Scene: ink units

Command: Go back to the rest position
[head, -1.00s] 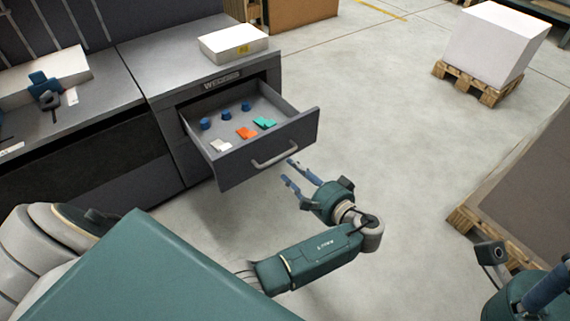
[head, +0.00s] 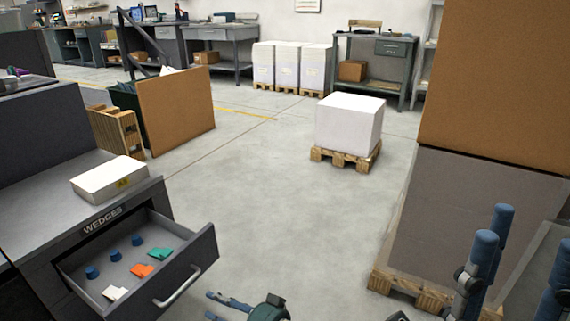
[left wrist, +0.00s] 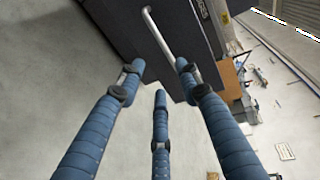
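My left gripper (head: 228,308) is at the bottom edge of the head view, just right of the open drawer (head: 196,258). In the left wrist view my left gripper (left wrist: 160,75) has its blue fingers spread with nothing between them. The drawer's bar handle (left wrist: 158,33) lies beyond the fingertips, apart from them. My right gripper (head: 505,250) stands at the lower right of the head view with its blue fingers pointing up, apart and empty.
The drawer, labelled WEDGES, holds blue knobs (head: 115,255), orange (head: 142,270), green (head: 160,254) and white pieces (head: 115,293). A paper stack (head: 108,178) lies on the cabinet. A palletised white block (head: 350,122) stands ahead; large boxes (head: 480,200) stand right. The middle floor is clear.

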